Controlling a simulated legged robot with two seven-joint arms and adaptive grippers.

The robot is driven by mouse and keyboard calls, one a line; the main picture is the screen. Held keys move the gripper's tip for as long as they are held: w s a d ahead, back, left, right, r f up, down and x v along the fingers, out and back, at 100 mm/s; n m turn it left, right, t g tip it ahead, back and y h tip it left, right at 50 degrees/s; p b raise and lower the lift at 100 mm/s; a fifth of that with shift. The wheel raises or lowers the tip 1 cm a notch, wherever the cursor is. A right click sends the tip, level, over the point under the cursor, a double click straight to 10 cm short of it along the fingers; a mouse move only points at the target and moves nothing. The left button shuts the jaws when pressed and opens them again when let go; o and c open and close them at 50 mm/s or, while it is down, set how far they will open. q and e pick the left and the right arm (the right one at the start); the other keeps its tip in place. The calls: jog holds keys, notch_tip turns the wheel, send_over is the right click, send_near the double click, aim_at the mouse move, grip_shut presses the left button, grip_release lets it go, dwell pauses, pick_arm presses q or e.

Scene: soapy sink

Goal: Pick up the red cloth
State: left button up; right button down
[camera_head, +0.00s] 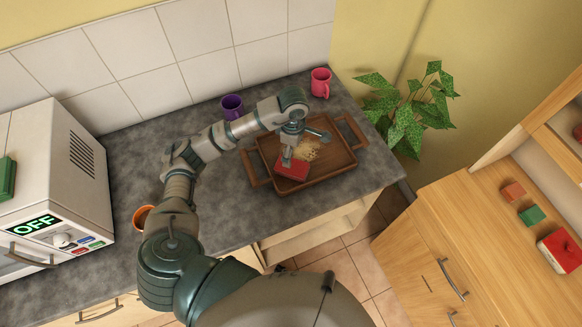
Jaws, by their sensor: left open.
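The red cloth (291,171) looks like a small folded red block. It lies in the near left part of a brown wooden tray (330,178) on the grey counter. My left gripper (299,154) reaches over the tray from the left and is open. One finger is over or against the far edge of the cloth; I cannot tell whether they touch. The other finger points to the right, above the tray. A pale yellowish patch (308,149) lies on the tray floor beside the gripper. My right gripper is not in view.
A purple mug (232,106) and a pink mug (320,82) stand behind the tray. An orange mug (142,216) is partly hidden by my arm. A microwave (50,180) stands at the left. A plant (412,110) is right of the counter. A wooden cabinet (440,225) holds small blocks.

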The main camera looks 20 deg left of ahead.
pick_arm(q)
send_over(294, 166)
notch_tip(294, 166, down, 4)
jog(key=shift+f, duration=0.15)
jog(key=f, duration=0.1)
jog(key=f+p, duration=0.1)
jog(key=f, duration=0.2)
jog(key=shift+s+a+f+p, duration=0.15)
jog(key=shift+a+f+p, duration=0.1)
jog(key=shift+a+p, duration=0.15)
jog(key=shift+f, duration=0.25)
jog(key=shift+d, duration=0.1)
jog(key=c, duration=1.2)
